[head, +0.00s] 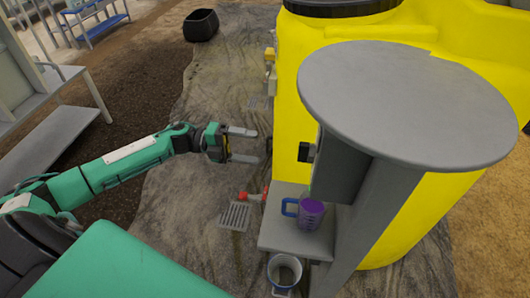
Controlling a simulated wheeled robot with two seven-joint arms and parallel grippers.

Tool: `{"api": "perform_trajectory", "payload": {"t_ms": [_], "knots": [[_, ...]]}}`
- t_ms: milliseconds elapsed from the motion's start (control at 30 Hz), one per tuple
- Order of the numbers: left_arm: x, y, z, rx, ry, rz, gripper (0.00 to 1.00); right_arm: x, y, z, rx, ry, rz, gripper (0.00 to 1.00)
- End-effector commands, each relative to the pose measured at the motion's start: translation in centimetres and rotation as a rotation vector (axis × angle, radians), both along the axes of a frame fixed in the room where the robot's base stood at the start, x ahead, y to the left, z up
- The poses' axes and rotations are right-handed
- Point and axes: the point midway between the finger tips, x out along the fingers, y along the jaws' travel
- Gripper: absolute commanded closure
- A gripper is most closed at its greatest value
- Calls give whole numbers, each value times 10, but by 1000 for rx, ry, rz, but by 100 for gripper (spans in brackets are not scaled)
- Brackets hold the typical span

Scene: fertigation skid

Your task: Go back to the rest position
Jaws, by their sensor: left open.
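My left gripper (243,145) is open and empty, with its two fingers pointing right toward the yellow tank (287,95). A jug with a blue handle and purple contents (311,213) stands on the stand's grey shelf (283,237), below and to the right of the gripper. My right gripper does not show.
A grey stand with a round top (410,100) rises at the right. A red tap (252,196) sits above a small drain grate (234,216). A bucket (285,271) stands at the bottom. A black tub (201,25) lies far back. A grey bench (50,118) is at left.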

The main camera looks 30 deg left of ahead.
Motion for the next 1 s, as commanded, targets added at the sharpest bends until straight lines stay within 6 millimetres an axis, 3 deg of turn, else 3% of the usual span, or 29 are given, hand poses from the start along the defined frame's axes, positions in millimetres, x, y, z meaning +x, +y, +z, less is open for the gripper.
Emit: {"api": "perform_trajectory", "payload": {"t_ms": [633,733,867,967,1000], "knots": [[-2,8,1,-1,0,1,23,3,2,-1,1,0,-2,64],[4,11,-8,-19,20,35,23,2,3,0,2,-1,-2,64],[30,26,-47,-97,121,197,23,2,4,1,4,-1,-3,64],[51,49,-107,-182,263,407,23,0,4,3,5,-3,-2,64],[56,59,-137,-215,330,497,23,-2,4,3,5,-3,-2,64]]}}
